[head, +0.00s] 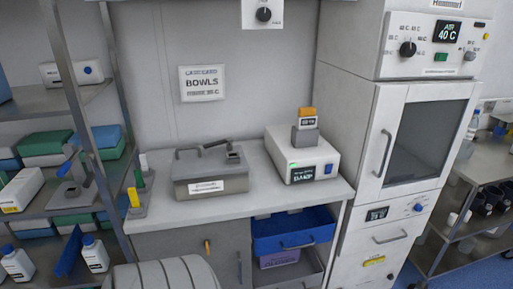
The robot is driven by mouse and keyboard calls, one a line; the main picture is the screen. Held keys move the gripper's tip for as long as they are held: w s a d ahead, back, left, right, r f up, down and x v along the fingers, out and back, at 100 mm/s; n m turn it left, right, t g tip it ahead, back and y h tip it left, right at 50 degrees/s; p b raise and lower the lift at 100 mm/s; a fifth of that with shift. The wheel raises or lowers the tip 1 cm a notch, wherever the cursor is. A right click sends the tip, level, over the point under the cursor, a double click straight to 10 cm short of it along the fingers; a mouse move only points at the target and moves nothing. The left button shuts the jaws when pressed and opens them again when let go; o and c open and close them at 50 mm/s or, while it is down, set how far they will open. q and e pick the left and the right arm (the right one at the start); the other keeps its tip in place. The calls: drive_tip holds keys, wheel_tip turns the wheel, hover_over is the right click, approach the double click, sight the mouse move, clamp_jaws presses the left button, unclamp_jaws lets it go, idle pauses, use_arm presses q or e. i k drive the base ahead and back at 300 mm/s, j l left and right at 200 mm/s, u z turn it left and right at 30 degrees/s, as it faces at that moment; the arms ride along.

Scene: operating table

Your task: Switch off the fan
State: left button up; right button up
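No fan can be made out in the head view. A white wall panel with a black round knob (264,14) is at the top middle, cut off by the frame edge; its label is too small to read. A white cabinet's upper panel has another black knob (408,48), a display reading "AIR 40 C" (447,31) and a green switch (441,56). I cannot tell which control belongs to a fan. Neither of my grippers can be made out in this view.
A counter (255,203) holds a grey lidded metal box (210,175) and a white device (303,160) with a lit green light. Below is an open drawer with a blue tray (290,232). Loaded shelves (50,103) stand left, a cart (480,165) right.

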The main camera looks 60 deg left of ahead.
sight(329, 168)
drive_tip(key=u, duration=1.65)
